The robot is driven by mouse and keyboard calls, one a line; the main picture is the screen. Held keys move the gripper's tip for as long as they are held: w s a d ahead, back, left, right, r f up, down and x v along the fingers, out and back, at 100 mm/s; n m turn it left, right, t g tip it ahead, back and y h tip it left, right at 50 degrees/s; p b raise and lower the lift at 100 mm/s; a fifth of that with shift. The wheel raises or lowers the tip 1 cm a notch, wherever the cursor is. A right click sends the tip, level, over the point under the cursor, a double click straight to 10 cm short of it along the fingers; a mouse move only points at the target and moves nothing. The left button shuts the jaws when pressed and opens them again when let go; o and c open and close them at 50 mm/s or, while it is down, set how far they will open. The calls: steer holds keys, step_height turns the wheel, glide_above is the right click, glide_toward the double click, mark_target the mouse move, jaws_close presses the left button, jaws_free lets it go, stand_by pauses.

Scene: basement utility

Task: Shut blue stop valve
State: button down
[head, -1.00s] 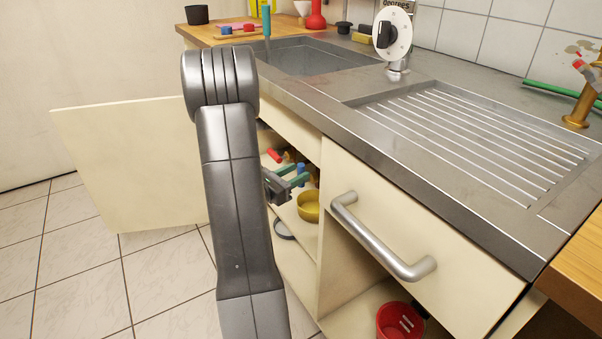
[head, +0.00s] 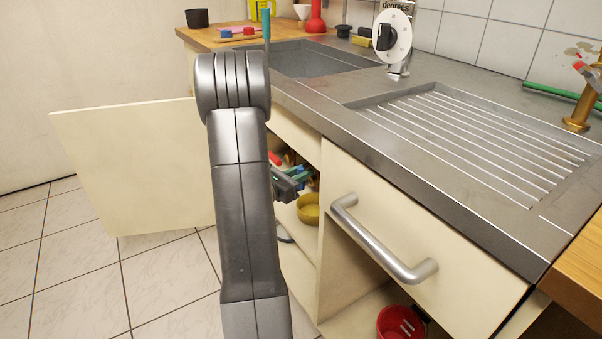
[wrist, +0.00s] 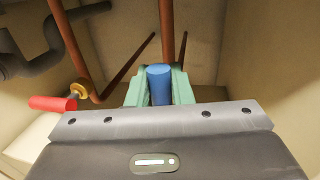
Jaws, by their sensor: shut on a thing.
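The blue stop valve's handle (wrist: 160,86) is in the middle of the wrist view, in front of a copper pipe (wrist: 167,35). My gripper (wrist: 160,78) has its green fingers on both sides of the handle and is shut on it. In the head view my gripper (head: 300,176) reaches into the open cupboard under the sink, partly hidden by my arm. The handle is too small there to tell its angle, and the valve body is hidden behind the handle and fingers.
A red-handled valve (wrist: 53,104) is left of my gripper, near a grey drain pipe (wrist: 35,62). The open cupboard door (head: 135,165) stands left of my arm. A yellow bowl (head: 309,210) sits below my gripper. A drawer handle (head: 383,240) juts out at right.

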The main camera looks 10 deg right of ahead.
steer(key=shift+p, duration=0.3)
steer(key=shift+w+a+r+n+p, duration=0.2)
steer(key=shift+w+n+p, duration=0.15)
steer(key=shift+n+p, duration=0.75)
steer(key=shift+w+a+f+n+g+y+p, duration=0.15)
steer(key=shift+w+f+n+g+p, duration=0.55)
steer(key=shift+n+p, duration=1.7)
steer(key=shift+w+a+f+n+g+y+p, duration=0.15)
steer(key=shift+w+f+n+g+p, duration=0.55)
steer(key=shift+n+p, duration=1.7)
steer(key=shift+w+a+f+n+g+p, duration=0.25)
steer(key=shift+f+n+g+p, duration=0.5)
steer(key=shift+n+p, duration=1.65)
steer(key=shift+f+m+t+p, duration=0.25)
steer(key=shift+f+m+p, duration=0.05)
steer(key=shift+p, duration=0.1)
steer(key=c, duration=1.3)
jaws_free()
steer(key=shift+c, duration=0.2)
